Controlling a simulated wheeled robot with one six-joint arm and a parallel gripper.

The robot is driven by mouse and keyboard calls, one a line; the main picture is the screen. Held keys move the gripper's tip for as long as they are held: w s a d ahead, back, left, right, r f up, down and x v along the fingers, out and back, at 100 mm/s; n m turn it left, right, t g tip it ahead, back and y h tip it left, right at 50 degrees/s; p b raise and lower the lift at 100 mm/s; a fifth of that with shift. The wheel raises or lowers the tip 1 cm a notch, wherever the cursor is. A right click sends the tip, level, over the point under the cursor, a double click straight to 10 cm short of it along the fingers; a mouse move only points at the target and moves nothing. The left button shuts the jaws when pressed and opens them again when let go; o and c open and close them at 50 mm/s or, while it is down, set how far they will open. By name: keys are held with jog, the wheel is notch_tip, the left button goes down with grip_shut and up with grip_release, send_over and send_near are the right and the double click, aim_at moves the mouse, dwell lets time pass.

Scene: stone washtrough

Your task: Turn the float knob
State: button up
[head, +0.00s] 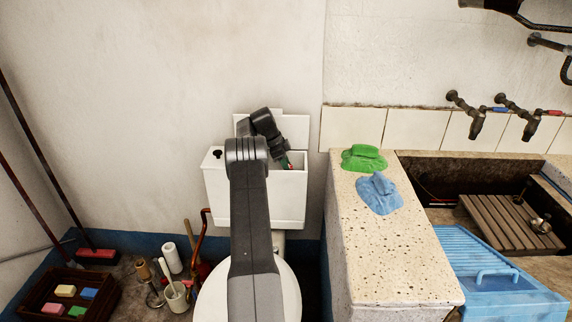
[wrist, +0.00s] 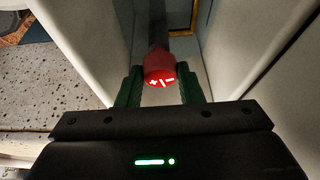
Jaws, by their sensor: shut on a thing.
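The float knob (wrist: 159,73) is red with white plus and minus marks, and sits at the end of a dark rod inside the cistern. My gripper (wrist: 160,88) has its green fingers on either side of the knob and is shut on it. In the head view the white cistern (head: 262,212) stands open above the toilet. My arm reaches over it and my gripper (head: 288,163) dips into its right part. The knob is mostly hidden there by the gripper and arm.
A speckled stone ledge (head: 387,240) with a green cloth (head: 364,158) and a blue cloth (head: 379,193) stands close to the right of the cistern. A wall rises behind. Cistern walls (wrist: 244,80) are close around the fingers.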

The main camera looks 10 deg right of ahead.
jog(key=o, duration=1)
jog(key=shift+c, duration=0.2)
jog(key=p+v, duration=0.2)
jog(key=v, duration=1.2)
jog(key=shift+f, duration=0.15)
jog(key=b+x, duration=0.2)
jog(key=x, duration=1.1)
jog(key=shift+d+f, duration=0.25)
jog(key=shift+f, duration=0.05)
